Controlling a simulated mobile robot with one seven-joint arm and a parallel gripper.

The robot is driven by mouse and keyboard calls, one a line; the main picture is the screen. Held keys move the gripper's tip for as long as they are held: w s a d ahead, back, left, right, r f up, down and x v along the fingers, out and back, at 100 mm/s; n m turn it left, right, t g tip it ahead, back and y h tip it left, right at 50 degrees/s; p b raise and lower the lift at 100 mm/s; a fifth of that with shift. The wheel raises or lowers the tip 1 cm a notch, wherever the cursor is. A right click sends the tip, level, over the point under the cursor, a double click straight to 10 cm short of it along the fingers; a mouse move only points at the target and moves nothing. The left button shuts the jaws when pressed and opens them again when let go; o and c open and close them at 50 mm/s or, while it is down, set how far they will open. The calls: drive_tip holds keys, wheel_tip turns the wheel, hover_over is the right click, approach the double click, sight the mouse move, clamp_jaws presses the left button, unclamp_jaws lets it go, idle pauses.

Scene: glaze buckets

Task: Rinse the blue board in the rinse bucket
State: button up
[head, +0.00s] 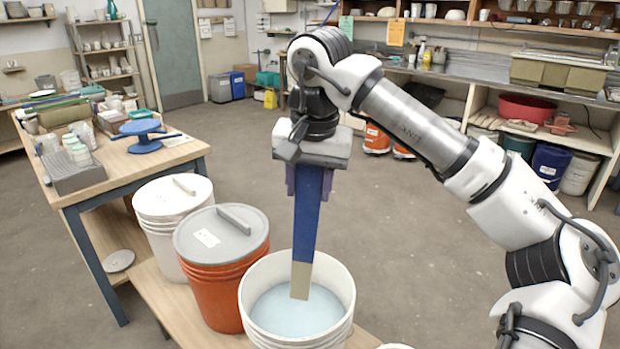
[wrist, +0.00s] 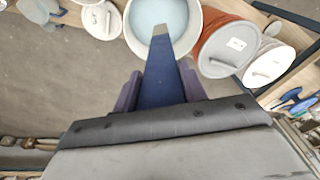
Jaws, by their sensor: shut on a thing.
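The blue board (head: 307,215) hangs upright from my gripper (head: 310,180), long and narrow with a bare tan lower end. My gripper is shut on its upper part. The rinse bucket (head: 345,280) is white, open, and holds pale bluish water (head: 297,313). The board's tan end overlaps the bucket's opening in the head view; I cannot tell whether it touches the water. In the wrist view the board (wrist: 163,80) runs from between the purple fingers (wrist: 160,88) toward the white bucket (wrist: 193,14).
An orange bucket (head: 215,285) with a grey lid and a white lidded bucket (head: 165,230) stand to the left on a low wooden shelf (head: 150,280). A worktable (head: 175,155) with a blue banding wheel (head: 145,130) is behind them. Open floor lies behind the rinse bucket.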

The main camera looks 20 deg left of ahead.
sight(303, 258)
drive_tip(key=shift+b+x, duration=5.3)
drive_tip(key=shift+x, duration=4.65)
drive_tip(key=shift+d, duration=0.1)
